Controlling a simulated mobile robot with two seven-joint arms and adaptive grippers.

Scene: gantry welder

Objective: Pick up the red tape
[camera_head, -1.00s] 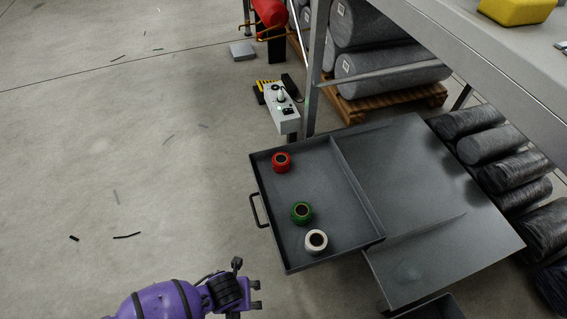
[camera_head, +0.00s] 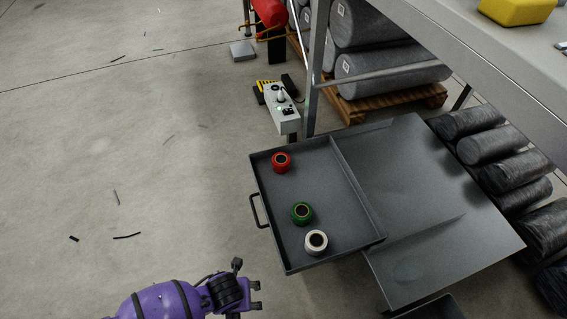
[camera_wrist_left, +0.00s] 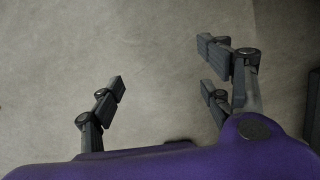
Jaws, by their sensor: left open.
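The red tape (camera_head: 281,162) is a roll lying in the far left corner of an open grey drawer (camera_head: 284,265) in the head view. My left gripper (camera_head: 257,296) is at the bottom of the head view, to the left of the drawer's near corner and well apart from the red tape. In the left wrist view my left gripper (camera_wrist_left: 165,90) has its fingers spread wide, with only bare floor between them. The red tape does not show in the left wrist view. My right gripper is not in view.
A green tape (camera_head: 301,213) and a white tape (camera_head: 316,242) lie in the same drawer, nearer. The drawer has a handle (camera_head: 259,211) on its left. A control box (camera_head: 281,108) stands beyond it, near a frame post. The floor on the left is mostly clear.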

